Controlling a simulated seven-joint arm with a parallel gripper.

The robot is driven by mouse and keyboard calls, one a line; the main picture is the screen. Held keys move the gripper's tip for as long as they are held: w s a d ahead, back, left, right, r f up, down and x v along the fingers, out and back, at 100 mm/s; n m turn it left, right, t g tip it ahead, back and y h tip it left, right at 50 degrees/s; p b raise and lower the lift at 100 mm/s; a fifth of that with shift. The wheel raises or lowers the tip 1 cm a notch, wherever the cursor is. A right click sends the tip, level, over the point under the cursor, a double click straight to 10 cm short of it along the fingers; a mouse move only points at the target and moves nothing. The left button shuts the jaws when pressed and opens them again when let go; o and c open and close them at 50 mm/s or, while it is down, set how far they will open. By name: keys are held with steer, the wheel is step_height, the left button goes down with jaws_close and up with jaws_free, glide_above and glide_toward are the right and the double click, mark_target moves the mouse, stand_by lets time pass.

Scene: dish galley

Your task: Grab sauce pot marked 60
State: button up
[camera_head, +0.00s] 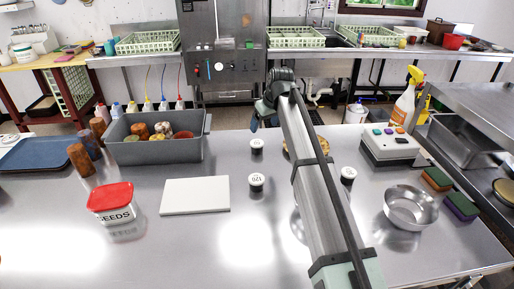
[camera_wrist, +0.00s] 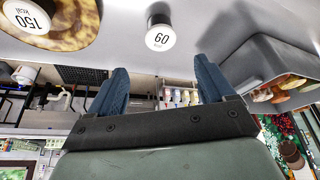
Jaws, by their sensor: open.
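In the head view my gripper (camera_head: 261,120) is beyond that pot and above the counter. A pot marked 150 (camera_wrist: 27,16) sits on the patterned plate (camera_wrist: 78,28).
Other pots stand nearer on the counter, one left of my arm (camera_head: 256,181) and one right (camera_head: 348,174). A grey tub (camera_head: 155,150) of items, a white board (camera_head: 195,195), a red-lidded seeds box (camera_head: 111,203) and a metal bowl (camera_head: 409,207) also stand there.

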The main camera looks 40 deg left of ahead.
mark_target(257, 143)
steer(key=x, duration=1.3)
steer(key=shift+d+f, duration=0.1)
steer(key=shift+s, duration=0.1)
steer(key=c, duration=1)
